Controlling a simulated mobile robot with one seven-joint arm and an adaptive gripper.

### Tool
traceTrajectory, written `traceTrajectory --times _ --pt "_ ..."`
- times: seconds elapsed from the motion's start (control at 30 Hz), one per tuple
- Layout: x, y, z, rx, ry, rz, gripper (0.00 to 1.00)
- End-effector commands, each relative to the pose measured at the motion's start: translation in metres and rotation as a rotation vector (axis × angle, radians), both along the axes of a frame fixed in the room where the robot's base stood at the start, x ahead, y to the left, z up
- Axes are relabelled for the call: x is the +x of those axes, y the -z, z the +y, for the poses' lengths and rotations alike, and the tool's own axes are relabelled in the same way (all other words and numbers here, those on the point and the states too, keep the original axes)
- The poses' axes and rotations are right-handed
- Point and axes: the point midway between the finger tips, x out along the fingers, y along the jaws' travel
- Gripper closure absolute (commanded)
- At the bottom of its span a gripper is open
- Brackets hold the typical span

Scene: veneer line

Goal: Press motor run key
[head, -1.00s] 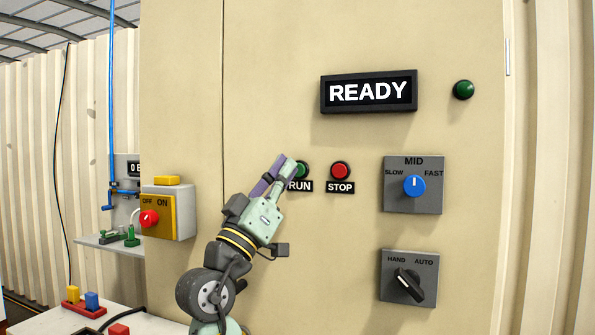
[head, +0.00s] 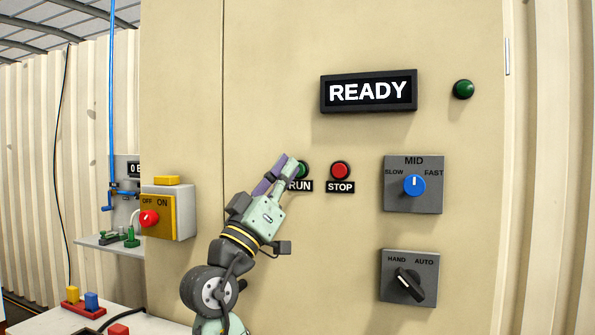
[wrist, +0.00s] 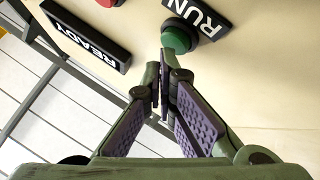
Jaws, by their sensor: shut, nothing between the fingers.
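The green run key (head: 303,169) sits on the beige cabinet above its RUN label, partly hidden behind my gripper in the head view. In the wrist view the green key (wrist: 179,37) is right at the tips of my shut fingers. My gripper (head: 290,163) is shut and empty, and its tips are at or very close to the key's face. I cannot tell for sure whether they touch. The display (head: 369,91) above reads READY.
The red STOP key (head: 340,171) is just right of the run key. A speed knob (head: 414,186), a HAND/AUTO switch (head: 408,282) and a green lamp (head: 463,90) are further right. A yellow switch box (head: 182,214) stands at the left.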

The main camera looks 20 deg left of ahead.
Motion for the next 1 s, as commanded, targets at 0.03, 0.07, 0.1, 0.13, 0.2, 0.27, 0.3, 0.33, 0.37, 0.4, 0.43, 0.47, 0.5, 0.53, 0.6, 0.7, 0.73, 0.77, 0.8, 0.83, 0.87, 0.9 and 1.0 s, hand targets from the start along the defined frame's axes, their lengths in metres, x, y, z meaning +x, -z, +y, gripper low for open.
traceTrajectory --times 0.03,0.07,0.1,0.13,0.2,0.27,0.3,0.33,0.37,0.4,0.43,0.47,0.5,0.53,0.6,0.7,0.73,0.77,0.8,0.83,0.87,0.9,1.0 --pt "0.0006 0.0 -0.0003 0.0 0.001 -0.001 1.0" --pt "0.0011 0.0 -0.0003 0.0 0.001 -0.001 1.0" --pt "0.0015 0.0001 -0.0004 0.0 0.001 0.0 1.0" --pt "0.0019 0.0 -0.0004 0.0 0.001 0.0 1.0" --pt "0.0027 0.0 -0.0005 0.0 0.001 0.0 1.0" --pt "0.0034 0.0001 -0.0005 0.0 0.001 0.0 1.0" --pt "0.0039 0.0 -0.0006 0.0 0.001 0.0 1.0" --pt "0.0042 0.0001 -0.0006 0.0 0.001 0.0 1.0" --pt "0.0046 0.0 -0.0006 0.0 0.001 0.0 1.0" --pt "0.005 0.0 -0.0006 0.0 0.001 0.0 1.0" --pt "0.0055 0.0001 -0.0007 0.0 0.001 0.0 1.0" --pt "0.0058 0.0001 -0.0007 0.0 0.002 0.001 1.0" --pt "0.0063 0.0 -0.0007 0.0 0.002 0.001 1.0" --pt "0.0068 0.0002 -0.0007 0.0 0.002 0.001 1.0" --pt "0.0078 0.0002 -0.0007 0.0 0.002 0.001 1.0" --pt "0.0079 0.0001 -0.0007 0.0 0.002 0.001 1.0" --pt "0.0079 0.0001 -0.0007 0.0 0.002 0.001 1.0" --pt "0.0079 0.0001 -0.0007 0.0 0.002 0.001 1.0" --pt "0.0079 0.0002 -0.0007 0.0 0.001 0.001 1.0" --pt "0.0079 0.0001 -0.0007 0.0 0.001 0.001 1.0" --pt "0.0079 0.0001 -0.0007 0.0 0.001 0.001 1.0" --pt "0.0076 0.0002 -0.0006 0.001 0.0 0.001 1.0" --pt "0.0057 0.0004 -0.0005 0.0 0.001 -0.001 1.0"
